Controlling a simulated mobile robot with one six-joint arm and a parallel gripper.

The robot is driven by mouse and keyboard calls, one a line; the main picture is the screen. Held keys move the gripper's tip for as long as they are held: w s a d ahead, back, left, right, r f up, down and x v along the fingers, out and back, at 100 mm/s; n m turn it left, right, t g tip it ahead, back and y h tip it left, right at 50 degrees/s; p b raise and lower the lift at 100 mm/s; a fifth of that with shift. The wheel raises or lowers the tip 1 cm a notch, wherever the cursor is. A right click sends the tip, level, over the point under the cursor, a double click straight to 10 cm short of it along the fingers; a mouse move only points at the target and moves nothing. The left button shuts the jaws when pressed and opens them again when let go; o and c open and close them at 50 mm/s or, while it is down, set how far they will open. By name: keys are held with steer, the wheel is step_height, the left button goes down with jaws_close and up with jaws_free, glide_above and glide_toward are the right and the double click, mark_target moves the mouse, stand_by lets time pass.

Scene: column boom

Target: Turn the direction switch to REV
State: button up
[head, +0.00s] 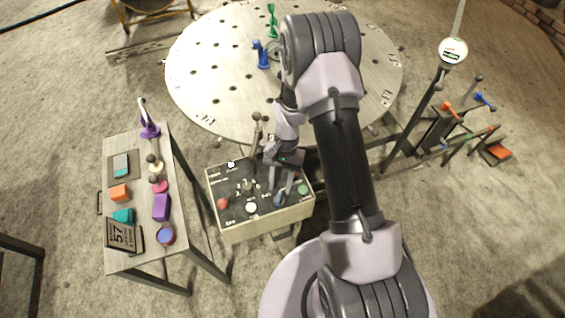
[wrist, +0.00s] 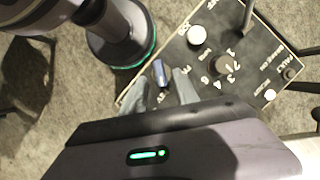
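The control box (head: 264,225) has a black panel on top and stands in front of the big round table. The direction switch appears to be the small blue lever (head: 280,200) near the panel's front right; in the wrist view the blue lever (wrist: 160,73) shows between my fingertips. My gripper (head: 281,185) points down over the panel; in the wrist view my gripper (wrist: 162,80) is open, one finger on each side of the lever with visible gaps. I cannot tell how deep the fingers reach around it. The lettering beside the lever is too small and partly hidden to read.
The panel also carries a numbered knob (wrist: 222,63), a white button (wrist: 196,34), a red button (head: 222,204), a green button (head: 303,190) and an upright lever (head: 255,135). A side table (head: 145,258) with several coloured objects stands left. The round table (head: 205,75) lies behind.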

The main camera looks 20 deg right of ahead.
steer(key=p+v, duration=0.3)
steer(key=v, duration=1)
steer(key=shift+r, duration=0.25)
steer(key=shift+d, duration=0.1)
